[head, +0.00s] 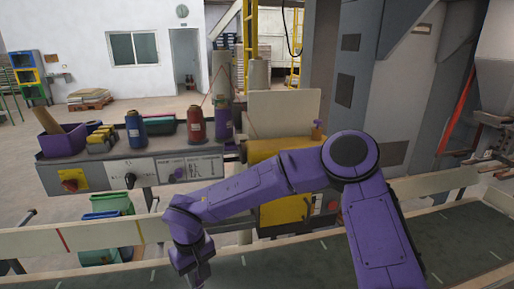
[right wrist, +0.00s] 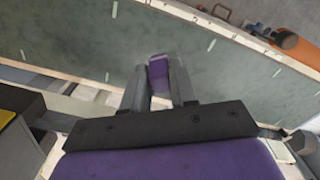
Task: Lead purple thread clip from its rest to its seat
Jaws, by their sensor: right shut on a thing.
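The purple thread clip (right wrist: 158,68) shows in the right wrist view between the tips of my right gripper (right wrist: 159,85), which is shut on it. Beyond the clip lies the green conveyor belt. In the head view my right gripper (head: 196,273) points down over the belt at the lower left, below the control panel; the clip cannot be made out there. A small purple part (head: 180,173) sits on the panel's front; I cannot tell whether it is the rest or the seat. My left gripper is not in view.
A shelf (head: 160,152) above the panel holds a blue spool (head: 136,125), a red spool (head: 196,124), a purple spool (head: 224,122) and a purple bin (head: 62,141). A yellow machine (head: 285,212) stands behind my right arm. The belt (head: 460,228) is clear at right.

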